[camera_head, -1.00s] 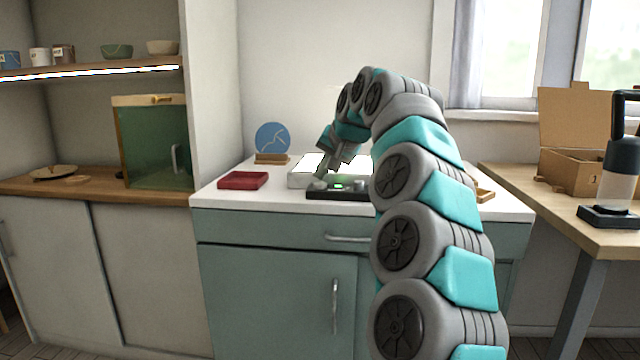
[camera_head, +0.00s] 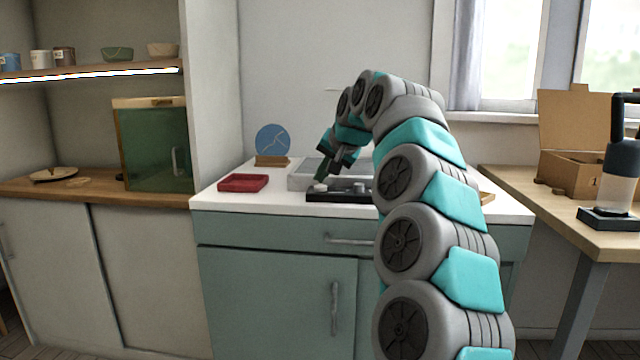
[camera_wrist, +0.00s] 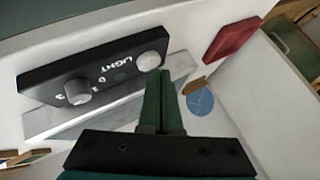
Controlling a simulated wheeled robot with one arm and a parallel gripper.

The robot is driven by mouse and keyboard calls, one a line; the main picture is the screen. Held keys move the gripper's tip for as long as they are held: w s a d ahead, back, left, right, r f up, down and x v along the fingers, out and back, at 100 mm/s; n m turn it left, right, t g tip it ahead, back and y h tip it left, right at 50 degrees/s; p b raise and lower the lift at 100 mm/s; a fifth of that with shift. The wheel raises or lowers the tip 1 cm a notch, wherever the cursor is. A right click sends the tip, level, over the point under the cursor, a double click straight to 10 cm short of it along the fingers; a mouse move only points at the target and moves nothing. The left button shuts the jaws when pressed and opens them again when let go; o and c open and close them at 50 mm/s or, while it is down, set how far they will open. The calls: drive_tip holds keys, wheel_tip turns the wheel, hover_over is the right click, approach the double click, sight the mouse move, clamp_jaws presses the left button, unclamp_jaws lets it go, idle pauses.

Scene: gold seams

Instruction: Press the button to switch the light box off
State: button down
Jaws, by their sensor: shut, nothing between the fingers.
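The light box (camera_head: 303,177) lies on the white counter with a dull grey, unlit panel; it also shows in the wrist view (camera_wrist: 183,66). In front of it is the black control box (camera_head: 338,196), marked LIGHT in the wrist view (camera_wrist: 112,72). My gripper (camera_head: 321,178) is shut and empty, pointing down by the button. Its fingertips (camera_wrist: 161,76) are close beside the button; I cannot tell whether they touch it.
A red tray (camera_head: 243,183) and a blue disc (camera_head: 272,139) on a wooden stand are left of the light box. A green-fronted cabinet (camera_head: 152,150) stands further left. A cardboard box (camera_head: 570,172) and a black-topped appliance (camera_head: 617,170) stand on the right table.

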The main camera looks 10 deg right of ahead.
sight(322, 187)
drive_tip(key=shift+r, duration=0.15)
wheel_tip(322, 187, up, 6)
drive_tip(key=p, duration=0.5)
drive_tip(key=shift+s+a, duration=0.1)
idle(0.4)
drive_tip(key=s+a+f+n+g, duration=0.3)
drive_tip(key=s+a+f, duration=0.2)
drive_tip(key=s, duration=0.5)
drive_tip(key=s+d+f+g+h, duration=0.1)
drive_tip(key=s+f+g, duration=0.1)
drive_tip(key=s+f, duration=0.7)
drive_tip(key=s+d+f+n+g+h, duration=0.1)
drive_tip(key=s+f, duration=0.8)
drive_tip(key=s, duration=1)
drive_tip(key=s+d+f+n+g, duration=0.1)
drive_tip(key=s+d+f+g, duration=0.2)
drive_tip(key=s+f, duration=0.6)
drive_tip(key=s+g, duration=0.1)
drive_tip(key=s, duration=0.4)
drive_tip(key=shift+s+h, duration=0.2)
drive_tip(key=shift+h, duration=0.2)
drive_tip(key=shift+f, duration=0.1)
